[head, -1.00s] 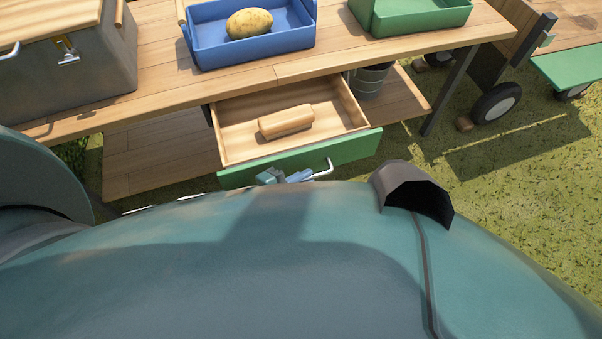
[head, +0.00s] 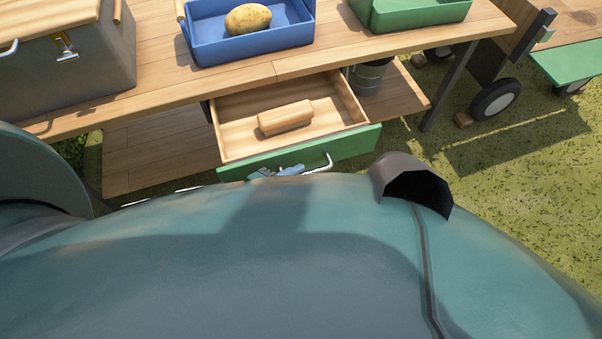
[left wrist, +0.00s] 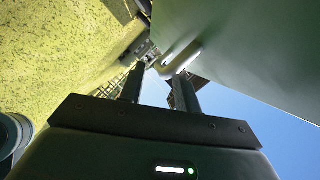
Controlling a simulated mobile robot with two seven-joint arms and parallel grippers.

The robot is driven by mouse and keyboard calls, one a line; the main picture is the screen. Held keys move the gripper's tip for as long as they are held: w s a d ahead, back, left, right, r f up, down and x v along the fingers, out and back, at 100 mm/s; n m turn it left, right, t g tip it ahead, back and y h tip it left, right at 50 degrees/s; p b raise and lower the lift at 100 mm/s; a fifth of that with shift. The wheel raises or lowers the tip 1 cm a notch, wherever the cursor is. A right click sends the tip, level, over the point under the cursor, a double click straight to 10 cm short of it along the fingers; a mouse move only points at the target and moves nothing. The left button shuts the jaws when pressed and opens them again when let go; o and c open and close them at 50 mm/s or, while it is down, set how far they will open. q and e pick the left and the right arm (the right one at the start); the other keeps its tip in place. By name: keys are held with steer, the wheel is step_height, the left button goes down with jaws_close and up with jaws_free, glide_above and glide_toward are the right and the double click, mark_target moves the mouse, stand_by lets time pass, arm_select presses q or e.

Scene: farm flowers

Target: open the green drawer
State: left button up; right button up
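The green drawer (head: 345,144) under the wooden bench is pulled out, and its pale wooden inside (head: 235,140) shows. Its silver handle (head: 325,165) is partly hidden by my own body in the head view. My left gripper (head: 277,172) is at the front of the drawer, beside the handle, mostly hidden there. In the left wrist view my left gripper (left wrist: 158,82) has its fingers apart. The pale handle (left wrist: 184,58) lies close to the fingertips there; I cannot tell whether they touch it. My right gripper is in neither view.
A wooden block (head: 285,117) lies in the drawer. On the bench (head: 340,50) are a blue tray (head: 260,48) with a potato (head: 248,18), a green tray (head: 420,15) and a grey box (head: 75,75). A dark bucket (head: 368,77) stands on the lower shelf (head: 150,150). Grass lies to the right.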

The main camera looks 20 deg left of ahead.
arm_select(q)
steer(key=shift+p+v, duration=0.35)
steer(key=shift+v, duration=2.45)
